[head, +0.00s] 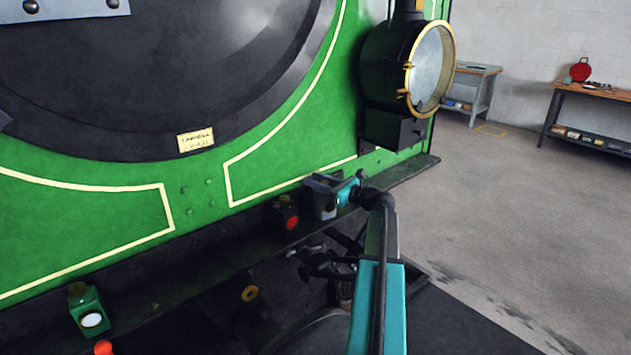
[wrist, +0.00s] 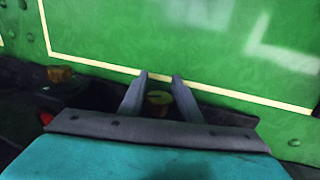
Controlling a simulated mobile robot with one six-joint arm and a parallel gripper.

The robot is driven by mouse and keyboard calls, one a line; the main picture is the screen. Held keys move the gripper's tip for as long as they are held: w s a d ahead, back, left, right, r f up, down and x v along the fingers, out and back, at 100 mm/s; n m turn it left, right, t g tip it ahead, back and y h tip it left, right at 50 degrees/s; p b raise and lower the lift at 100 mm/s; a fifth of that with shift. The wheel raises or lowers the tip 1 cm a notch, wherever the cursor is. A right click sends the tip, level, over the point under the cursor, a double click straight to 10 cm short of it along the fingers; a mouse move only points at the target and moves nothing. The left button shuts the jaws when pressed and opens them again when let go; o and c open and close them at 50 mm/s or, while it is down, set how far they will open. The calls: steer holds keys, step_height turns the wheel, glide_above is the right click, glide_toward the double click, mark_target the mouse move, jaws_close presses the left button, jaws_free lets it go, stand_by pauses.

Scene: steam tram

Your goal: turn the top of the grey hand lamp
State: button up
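The grey hand lamp (head: 328,210) stands on the dark ledge along the front of the green engine, with a pale lens facing out. My gripper (head: 320,181) is right at its top and hides part of it in the head view. In the wrist view its round brass top (wrist: 158,98) shows between the two fingers of my gripper (wrist: 160,77). The fingers stand apart on either side of the top, and a dark gap shows beside it. I cannot tell whether either finger touches it. The lamp's body is hidden in the wrist view.
A dark lamp with a red lens (head: 287,214) stands close by on the left; its brass top also shows in the wrist view (wrist: 61,75). A green lamp (head: 90,311) is farther left. The large headlamp (head: 402,68) is at upper right. Open floor lies to the right.

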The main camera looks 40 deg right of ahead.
mark_target(325, 181)
steer(key=c, duration=0.6)
steer(key=shift+c, duration=0.2)
steer(key=shift+m+h, duration=0.4)
steer(key=shift+h, duration=0.2)
steer(key=shift+s+d+m+h, duration=0.1)
steer(key=shift+d+m+h, duration=0.1)
steer(key=shift+m+h, duration=0.65)
steer(key=shift+w+d+m+h, duration=0.15)
steer(key=shift+m+h, duration=0.25)
steer(key=shift+h, duration=0.75)
steer(key=shift+s+d+m+h, duration=0.2)
steer(key=shift+m+h, duration=0.45)
steer(key=shift+h, duration=0.35)
steer(key=shift+s+d+r+m+g+h+b, duration=0.1)
steer(key=shift+d+m+g+h+b, duration=0.15)
steer(key=shift+m+g+h, duration=0.8)
steer(key=shift+s+d+f+m+g+h+b, duration=0.15)
steer(key=shift+d+m+g+h, duration=0.25)
steer(key=shift+m+h, duration=0.7)
steer(key=shift+d+r+m+g+h+b, duration=0.25)
steer(key=shift+m+g+h, duration=0.35)
steer(key=shift+h, duration=0.95)
steer(key=shift+f, duration=0.1)
steer(key=o, duration=1.1)
